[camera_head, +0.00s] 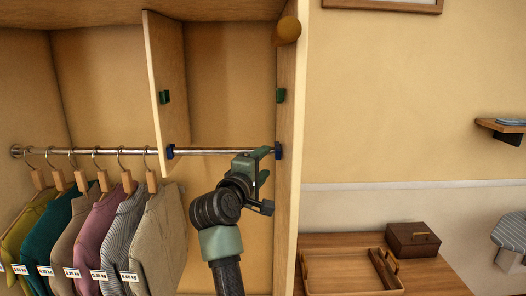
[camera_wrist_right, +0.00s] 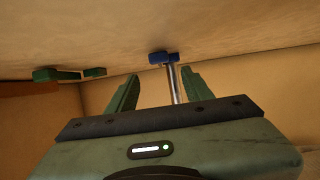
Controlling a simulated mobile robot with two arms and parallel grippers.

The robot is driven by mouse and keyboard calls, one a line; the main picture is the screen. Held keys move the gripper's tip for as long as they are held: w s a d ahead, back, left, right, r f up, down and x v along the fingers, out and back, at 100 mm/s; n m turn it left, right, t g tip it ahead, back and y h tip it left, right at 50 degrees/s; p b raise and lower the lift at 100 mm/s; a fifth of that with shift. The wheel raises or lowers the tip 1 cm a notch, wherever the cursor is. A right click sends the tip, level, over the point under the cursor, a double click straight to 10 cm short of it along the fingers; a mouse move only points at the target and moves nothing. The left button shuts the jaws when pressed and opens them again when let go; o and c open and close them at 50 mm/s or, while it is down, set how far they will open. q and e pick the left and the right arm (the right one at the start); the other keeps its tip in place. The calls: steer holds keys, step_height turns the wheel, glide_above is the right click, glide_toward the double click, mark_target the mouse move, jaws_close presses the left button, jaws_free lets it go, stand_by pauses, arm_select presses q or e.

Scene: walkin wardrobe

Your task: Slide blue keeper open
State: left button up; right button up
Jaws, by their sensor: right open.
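A blue keeper (camera_head: 278,151) sits on the right side panel, where the metal rail ends; it also shows in the wrist view (camera_wrist_right: 160,58). A second blue keeper (camera_head: 170,151) sits on the middle divider where the rail (camera_head: 225,151) meets it. My right gripper (camera_head: 264,164) is close in front of the right-hand keeper and rail end. In the wrist view its green fingers (camera_wrist_right: 160,74) are spread, with the rail's end and the keeper seen beyond and between them, apart from the fingers. The gripper holds nothing. My left gripper is out of view.
Several garments (camera_head: 95,235) with tags hang on the rail left of the divider (camera_head: 160,95). Green blocks sit on the divider (camera_head: 165,97) and the side panel (camera_head: 280,96). A round wooden knob (camera_head: 287,30) is above. A tray (camera_head: 340,287) and box (camera_head: 413,239) stand at right.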

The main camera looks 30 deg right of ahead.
mark_target(277, 149)
steer(key=p+x, duration=0.2)
steer(key=x, duration=0.5)
steer(key=shift+p, duration=0.35)
jaws_close()
steer(key=shift+f, duration=0.1)
stand_by(0.9)
